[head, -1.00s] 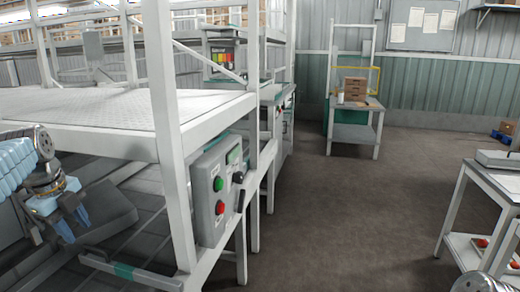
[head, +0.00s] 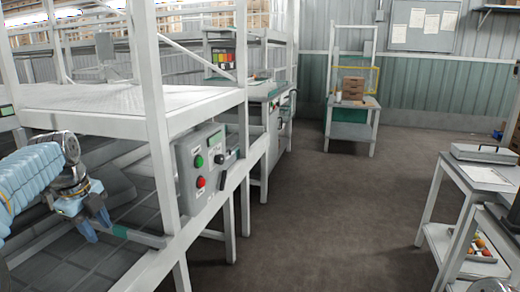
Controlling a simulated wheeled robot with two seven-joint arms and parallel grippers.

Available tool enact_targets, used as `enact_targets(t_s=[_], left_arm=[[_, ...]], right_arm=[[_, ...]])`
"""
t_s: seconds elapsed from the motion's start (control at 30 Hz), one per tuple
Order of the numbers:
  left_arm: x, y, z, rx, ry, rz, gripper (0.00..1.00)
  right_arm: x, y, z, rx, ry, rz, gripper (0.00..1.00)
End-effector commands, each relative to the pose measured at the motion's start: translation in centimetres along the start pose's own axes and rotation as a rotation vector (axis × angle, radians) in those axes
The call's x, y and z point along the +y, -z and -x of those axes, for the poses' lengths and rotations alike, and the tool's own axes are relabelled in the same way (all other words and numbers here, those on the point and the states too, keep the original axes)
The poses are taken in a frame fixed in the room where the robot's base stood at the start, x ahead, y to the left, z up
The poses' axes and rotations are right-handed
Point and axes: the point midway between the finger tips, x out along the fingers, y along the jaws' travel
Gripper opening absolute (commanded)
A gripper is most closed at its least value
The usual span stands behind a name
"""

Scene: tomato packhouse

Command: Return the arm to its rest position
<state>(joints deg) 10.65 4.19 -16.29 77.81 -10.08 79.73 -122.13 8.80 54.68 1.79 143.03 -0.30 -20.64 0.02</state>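My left arm, in a light blue sleeve, comes in from the left in the head view. My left gripper (head: 94,226) points down with its two blue fingers apart and nothing between them. It hangs beside the white-framed grading line, in front of the grey sloped trays and close to a rail with a green end. My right gripper is not in view; only a rounded grey piece of my own body shows at the bottom right edge.
A control box (head: 200,165) with green and red buttons is fixed to the white frame (head: 160,120), right of my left gripper. A white table (head: 465,185) with tomatoes on its lower shelf stands at right. A small table (head: 352,131) holds brown boxes. The floor between is clear.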

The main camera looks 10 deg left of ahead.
Motion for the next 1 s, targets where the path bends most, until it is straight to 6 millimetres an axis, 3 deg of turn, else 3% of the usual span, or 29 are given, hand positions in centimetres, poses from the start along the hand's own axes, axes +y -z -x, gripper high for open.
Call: enact_targets(t_s=[0.27,0.37,0.57,0.67,0.77,0.9,1.0], left_arm=[[-2.2,1.8,-5.2,0.016,-0.007,0.098,0.38],[-3.2,3.0,-8.1,0.026,-0.011,0.153,0.38],[-4.9,6.8,-16.1,0.060,-0.026,0.321,0.38],[-5.0,10.2,-21.7,0.086,-0.046,0.448,0.38],[-3.8,15.0,-28.6,0.122,-0.081,0.628,0.38],[0.6,22.7,-37.2,0.165,-0.153,0.934,0.38],[5.4,28.3,-41.7,0.182,-0.221,1.171,0.38]], right_arm=[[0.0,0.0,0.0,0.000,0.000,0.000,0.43],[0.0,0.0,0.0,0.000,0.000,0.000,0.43],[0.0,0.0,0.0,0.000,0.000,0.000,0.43],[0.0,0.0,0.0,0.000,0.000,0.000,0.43],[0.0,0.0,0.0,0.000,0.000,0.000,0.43],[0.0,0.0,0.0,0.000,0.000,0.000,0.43],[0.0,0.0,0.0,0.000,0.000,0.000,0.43]])
